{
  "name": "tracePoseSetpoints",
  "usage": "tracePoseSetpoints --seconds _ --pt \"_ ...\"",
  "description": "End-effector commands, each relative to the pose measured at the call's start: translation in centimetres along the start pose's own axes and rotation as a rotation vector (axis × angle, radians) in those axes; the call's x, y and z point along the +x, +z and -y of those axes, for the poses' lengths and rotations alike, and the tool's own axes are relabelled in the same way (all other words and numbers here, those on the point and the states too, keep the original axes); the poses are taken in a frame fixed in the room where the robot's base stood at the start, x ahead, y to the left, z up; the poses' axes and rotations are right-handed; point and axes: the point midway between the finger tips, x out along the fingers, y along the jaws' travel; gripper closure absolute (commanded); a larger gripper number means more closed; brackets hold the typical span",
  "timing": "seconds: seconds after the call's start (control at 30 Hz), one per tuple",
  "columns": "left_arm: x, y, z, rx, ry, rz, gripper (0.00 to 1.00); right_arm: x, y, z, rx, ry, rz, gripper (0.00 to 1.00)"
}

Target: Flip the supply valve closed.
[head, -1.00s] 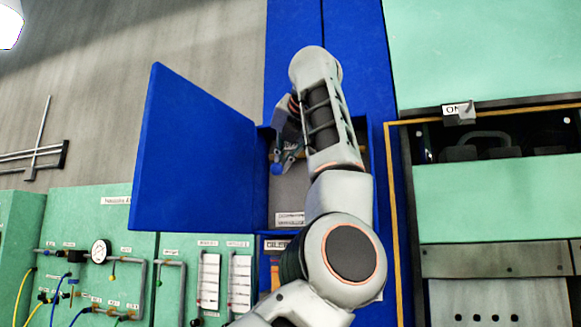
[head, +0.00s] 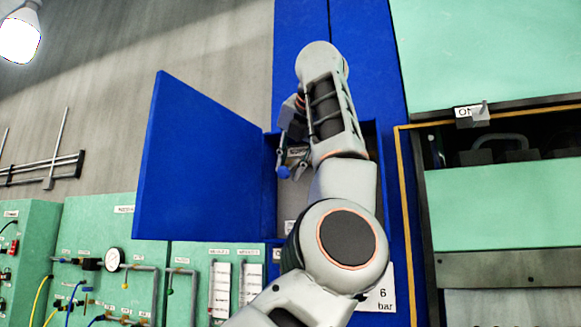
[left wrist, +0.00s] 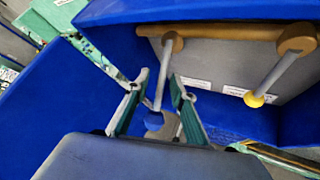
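Two lever valves hang from a brown pipe (left wrist: 220,32) inside the blue cabinet. One lever has a blue ball end (left wrist: 153,121), which also shows in the head view (head: 284,172). The other has a yellow ball end (left wrist: 254,98) and stands to its right in the wrist view. Both levers point down and away from the pipe. I cannot read which is the supply valve. My left gripper (left wrist: 158,84) is open, its fingers apart on either side of the blue-ended lever in the picture; contact cannot be told. In the head view the left gripper (head: 291,150) is partly hidden by its arm.
The blue cabinet door (head: 195,160) stands open to the left. Cabinet walls surround the gripper closely. A green panel with a gauge (head: 114,259) is at lower left. A green press (head: 500,205) stands at right. A "6 bar" sign (head: 381,292) is below the cabinet.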

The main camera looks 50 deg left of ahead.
Motion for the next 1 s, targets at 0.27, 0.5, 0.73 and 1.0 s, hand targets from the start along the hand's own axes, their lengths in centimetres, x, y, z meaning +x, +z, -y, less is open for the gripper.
tracePoseSetpoints --seconds 0.27,0.5,0.73,1.0 --pt "-0.8 0.0 0.0 -0.001 -0.001 0.0 0.76 0.0 0.2 0.2 0.005 0.0 0.003 1.0" --pt "-4.6 0.0 0.0 0.001 -0.002 0.002 0.76 0.0 0.0 0.1 0.003 -0.001 0.001 1.0" --pt "-7.1 0.0 0.0 0.001 0.0 0.001 0.76 0.0 0.0 0.1 0.003 -0.001 0.0 1.0" --pt "-7.5 0.0 0.0 -0.001 -0.001 0.0 0.76 0.0 -0.1 0.1 0.002 0.0 -0.001 1.0"
